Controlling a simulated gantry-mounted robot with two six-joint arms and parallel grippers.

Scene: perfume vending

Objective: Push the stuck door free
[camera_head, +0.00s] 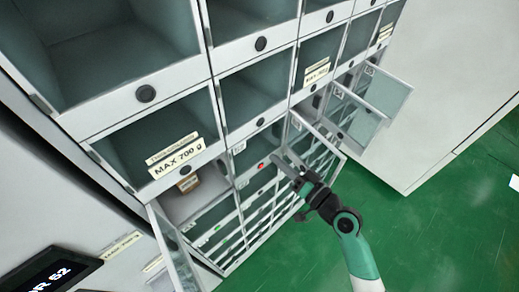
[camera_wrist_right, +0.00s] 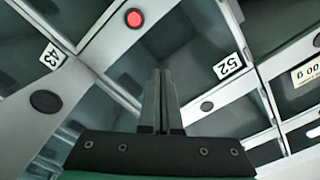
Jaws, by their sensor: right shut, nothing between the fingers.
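A locker wall with glass-panelled doors fills the head view. A red light (camera_head: 261,165) is lit on its frame, and it also shows in the wrist view (camera_wrist_right: 134,18). A dark glass door (camera_head: 258,147) beside the light looks closed; I cannot tell if it is the stuck one. My right gripper (camera_head: 278,159) is shut and empty, its fingertips just right of the red light. In the wrist view its closed fingers (camera_wrist_right: 160,72) point at the locker front between the labels 43 (camera_wrist_right: 51,56) and 52 (camera_wrist_right: 229,66). Contact is unclear. My left gripper is out of view.
Doors stand open at the lower left (camera_head: 174,250), right of my gripper (camera_head: 320,137) and at the upper right (camera_head: 387,91). A small brown box (camera_head: 188,183) sits in a lower-left compartment.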

